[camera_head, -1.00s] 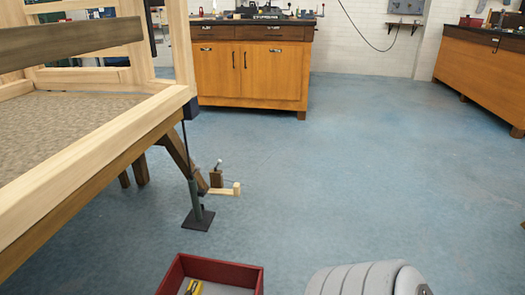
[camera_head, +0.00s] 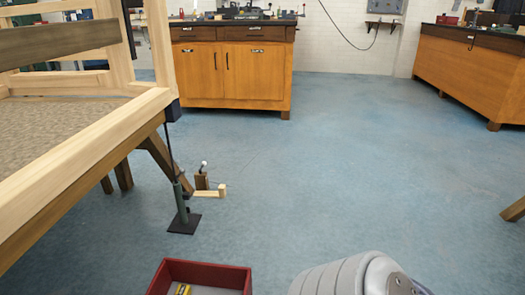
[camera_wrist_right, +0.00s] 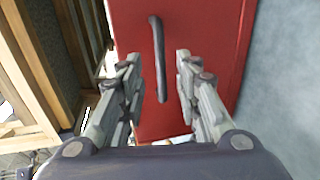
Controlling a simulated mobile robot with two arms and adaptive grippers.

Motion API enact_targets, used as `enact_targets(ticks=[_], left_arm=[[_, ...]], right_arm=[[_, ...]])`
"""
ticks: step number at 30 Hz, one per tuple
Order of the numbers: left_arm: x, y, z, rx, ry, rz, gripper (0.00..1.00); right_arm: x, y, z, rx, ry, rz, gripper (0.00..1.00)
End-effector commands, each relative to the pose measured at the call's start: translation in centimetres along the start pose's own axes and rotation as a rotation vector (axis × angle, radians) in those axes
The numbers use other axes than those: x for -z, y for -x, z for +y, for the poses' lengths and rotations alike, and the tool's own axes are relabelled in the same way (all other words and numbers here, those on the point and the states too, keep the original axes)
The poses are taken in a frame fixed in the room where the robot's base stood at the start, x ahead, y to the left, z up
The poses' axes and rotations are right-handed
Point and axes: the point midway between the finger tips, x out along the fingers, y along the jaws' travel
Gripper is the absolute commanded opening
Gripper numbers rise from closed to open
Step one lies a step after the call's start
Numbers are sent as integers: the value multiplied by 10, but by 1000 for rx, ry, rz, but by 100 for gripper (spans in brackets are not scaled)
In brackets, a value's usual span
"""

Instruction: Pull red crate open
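The red crate (camera_head: 204,267) is at the bottom of the head view, with its open top showing and a yellow item inside. In the right wrist view its red front face (camera_wrist_right: 215,38) carries a dark vertical handle (camera_wrist_right: 157,60). My right gripper (camera_wrist_right: 156,58) is open, with its two fingers on either side of the handle's line. Whether the fingers touch the handle, I cannot tell. My left gripper is not in view.
A wooden frame on trestles (camera_head: 95,150) stands at the left. A jack-like stand (camera_head: 183,215) is on the floor beside it. Orange cabinets (camera_head: 230,75) stand at the back and right (camera_head: 465,72).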

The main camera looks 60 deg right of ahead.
Motion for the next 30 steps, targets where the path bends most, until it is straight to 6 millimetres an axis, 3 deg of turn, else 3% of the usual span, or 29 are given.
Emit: enact_targets(ticks=[3,9,30], left_arm=[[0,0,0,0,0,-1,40],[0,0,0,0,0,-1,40],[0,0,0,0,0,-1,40]], right_arm=[[0,22,0,2,0,0,31],[0,41,0,-1,1,1,31],[0,44,0,-1,0,1,31]])
